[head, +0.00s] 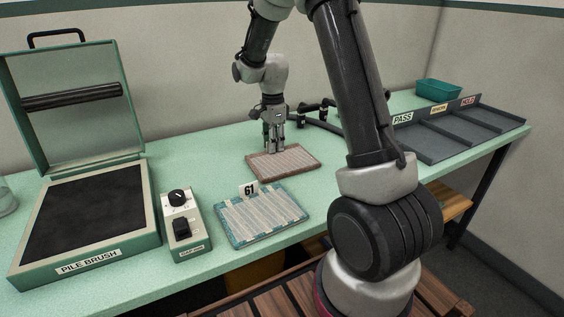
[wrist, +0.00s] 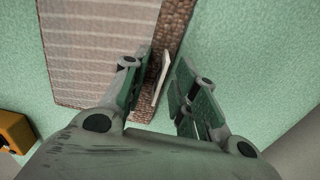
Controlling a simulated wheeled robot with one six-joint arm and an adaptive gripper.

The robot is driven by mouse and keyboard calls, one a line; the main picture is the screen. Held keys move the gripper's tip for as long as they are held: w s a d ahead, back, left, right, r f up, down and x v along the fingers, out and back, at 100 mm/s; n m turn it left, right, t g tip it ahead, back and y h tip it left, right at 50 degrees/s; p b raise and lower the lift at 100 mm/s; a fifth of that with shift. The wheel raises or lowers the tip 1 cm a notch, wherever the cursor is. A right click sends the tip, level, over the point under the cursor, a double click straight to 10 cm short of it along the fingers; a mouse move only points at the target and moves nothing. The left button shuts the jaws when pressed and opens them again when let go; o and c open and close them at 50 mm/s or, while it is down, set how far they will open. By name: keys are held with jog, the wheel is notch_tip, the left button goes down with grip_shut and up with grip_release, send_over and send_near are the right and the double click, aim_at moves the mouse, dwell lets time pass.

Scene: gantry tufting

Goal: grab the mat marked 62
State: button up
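A brown-bordered mat (head: 295,163) with pale stripes lies on the green bench under my gripper (head: 273,148). In the wrist view this mat (wrist: 95,45) fills the upper left. A thin white tag (wrist: 162,75) stands up from its brown border, seen nearly edge-on, so its number cannot be read. My gripper's fingers (wrist: 162,85) are open, one on each side of the tag, with a gap visible at least on the right. A second mat (head: 262,215), blue-edged and striped, lies nearer the front with a tag (head: 249,190) reading 61.
A small control box (head: 184,222) with a knob and an open case labelled PILE BRUSH (head: 88,262) stand at left. A dark sorting tray (head: 440,145) with a PASS label and a teal bin (head: 438,90) are at right. Some bare bench (head: 205,160) lies left of the mats.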

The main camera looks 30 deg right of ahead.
grip_shut()
dwell(0.3)
